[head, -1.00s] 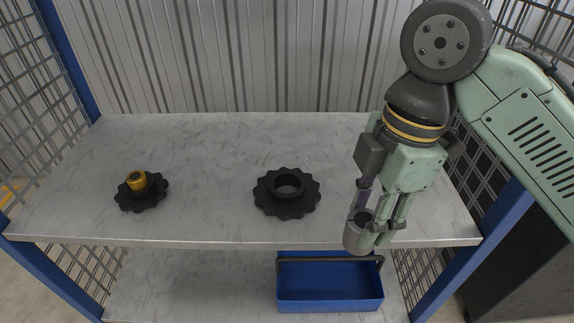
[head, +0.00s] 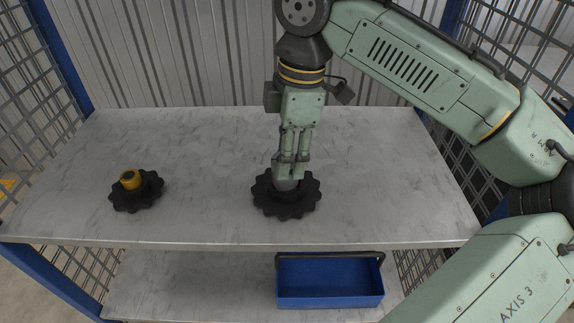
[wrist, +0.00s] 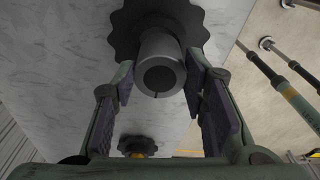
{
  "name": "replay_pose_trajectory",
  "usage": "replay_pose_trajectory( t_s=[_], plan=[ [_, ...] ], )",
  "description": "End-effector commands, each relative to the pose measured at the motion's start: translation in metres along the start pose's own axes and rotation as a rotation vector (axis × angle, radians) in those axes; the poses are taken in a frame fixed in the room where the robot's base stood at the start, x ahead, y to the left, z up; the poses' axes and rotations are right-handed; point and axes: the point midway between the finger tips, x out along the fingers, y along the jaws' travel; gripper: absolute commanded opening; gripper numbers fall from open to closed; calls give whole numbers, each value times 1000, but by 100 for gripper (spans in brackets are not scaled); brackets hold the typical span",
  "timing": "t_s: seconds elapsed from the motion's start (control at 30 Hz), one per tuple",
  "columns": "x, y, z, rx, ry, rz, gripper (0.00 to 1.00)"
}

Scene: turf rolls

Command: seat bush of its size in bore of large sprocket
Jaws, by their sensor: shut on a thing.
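The large sprocket (head: 264,202) is black and toothed and lies flat at the middle of the shelf. It also shows behind the bush in the wrist view (wrist: 133,35). My gripper (head: 291,172) points down over its centre and is shut on a grey bush (head: 285,184). In the wrist view the grey bush (wrist: 152,48) is a hollow cylinder with a dark opening, between the finger pads. Its far end meets the sprocket's middle, and the bore is hidden; I cannot tell whether the bush has entered it.
A smaller black sprocket (head: 150,194) with a yellow bush (head: 131,180) at its hub lies at the left. A blue tote (head: 330,285) stands on the lower shelf. Mesh side panels and blue posts flank the shelf. The shelf between the sprockets is clear.

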Motion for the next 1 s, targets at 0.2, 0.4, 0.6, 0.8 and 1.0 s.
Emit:
replay_pose_trajectory(
  t_s=[0.2,0.4,0.6,0.8,1.0],
  plan=[
    [24,2,3,4,-4,-1,0],
    [38,2,3,0,-1,-2,0],
    [39,2,3,-1,0,-3,43],
    [37,2,3,0,0,-1,57],
    [36,2,3,1,0,1,60]
  ],
)
